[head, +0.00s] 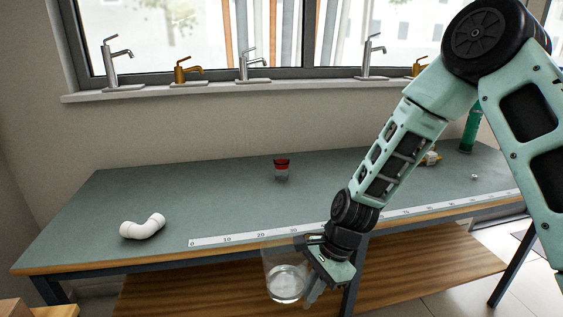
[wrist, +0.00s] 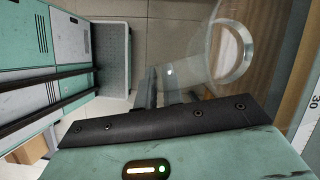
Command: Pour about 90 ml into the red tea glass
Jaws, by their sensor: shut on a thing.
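The red tea glass (head: 281,169) is small, with a dark red upper part and a paler lower part. It stands on the bench top near the middle, towards the back. My gripper (head: 312,268) is shut on a clear vessel (head: 285,284) in front of the bench's front edge, nearer to me than the tea glass. The vessel looks about upright and holds some clear liquid low down. In the wrist view the see-through vessel (wrist: 232,52) shows beyond the dark finger, with a pale ring at one end. The tea glass does not show there.
The grey-green bench (head: 215,200) has a ruler strip (head: 227,240) along its front edge. A white pipe elbow (head: 143,227) lies at left. Taps line the windowsill (head: 215,88). The bench around the tea glass is clear.

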